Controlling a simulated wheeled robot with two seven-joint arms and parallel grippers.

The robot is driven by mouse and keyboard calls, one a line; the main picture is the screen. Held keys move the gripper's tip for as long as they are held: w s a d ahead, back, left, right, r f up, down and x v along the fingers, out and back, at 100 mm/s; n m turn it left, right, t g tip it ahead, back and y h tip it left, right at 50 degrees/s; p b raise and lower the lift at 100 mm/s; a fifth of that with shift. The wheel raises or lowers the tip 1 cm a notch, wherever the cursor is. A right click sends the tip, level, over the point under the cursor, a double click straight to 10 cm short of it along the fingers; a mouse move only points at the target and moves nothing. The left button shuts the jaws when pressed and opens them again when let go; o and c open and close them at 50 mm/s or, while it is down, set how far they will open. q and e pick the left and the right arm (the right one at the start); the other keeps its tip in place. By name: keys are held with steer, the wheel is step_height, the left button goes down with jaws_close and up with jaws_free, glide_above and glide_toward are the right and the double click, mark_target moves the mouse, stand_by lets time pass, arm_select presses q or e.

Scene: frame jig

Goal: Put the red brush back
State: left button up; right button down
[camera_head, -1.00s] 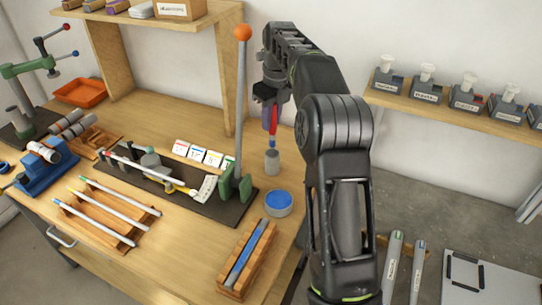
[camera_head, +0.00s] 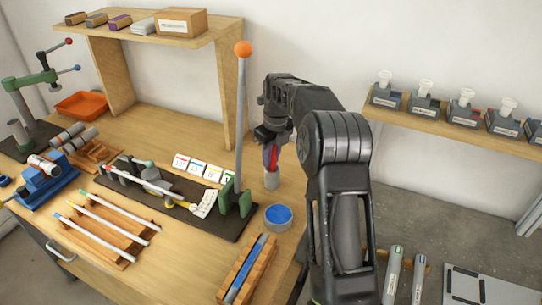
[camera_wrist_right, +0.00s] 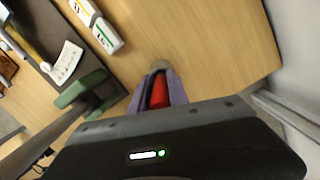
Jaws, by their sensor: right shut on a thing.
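My right gripper (camera_head: 270,154) is shut on the red brush (camera_head: 273,159), which hangs upright from its purple fingers. My left gripper is in neither view.
A round tin with a blue top (camera_head: 278,217) stands in front of the cup. A green stand with an orange-knobbed lever (camera_head: 241,120) rises close to the left. A wooden holder (camera_head: 246,268) is nearer the front. The bench behind the cup is clear.

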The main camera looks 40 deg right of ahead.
steer(key=shift+f, duration=0.1)
steer(key=shift+f+b, duration=0.3)
steer(key=shift+f, duration=0.15)
steer(key=c, duration=1.7)
jaws_free()
steer(key=shift+s, duration=0.1)
steer(key=o, duration=0.4)
steer(key=shift+a+f, duration=0.1)
steer(key=shift+f, duration=0.1)
steer(key=shift+o, duration=0.2)
steer(key=shift+a+r, duration=0.1)
steer(key=shift+r, duration=0.45)
steer(key=r, duration=0.6)
steer(key=s+r, duration=0.1)
steer(key=r, duration=0.2)
steer(key=shift+d+r, duration=0.2)
steer(key=shift+r, duration=0.05)
steer(key=shift+r+p, duration=0.45)
steer(key=shift+r, duration=0.5)
steer(key=shift+s+r, duration=0.15)
steer(key=shift+r, duration=0.35)
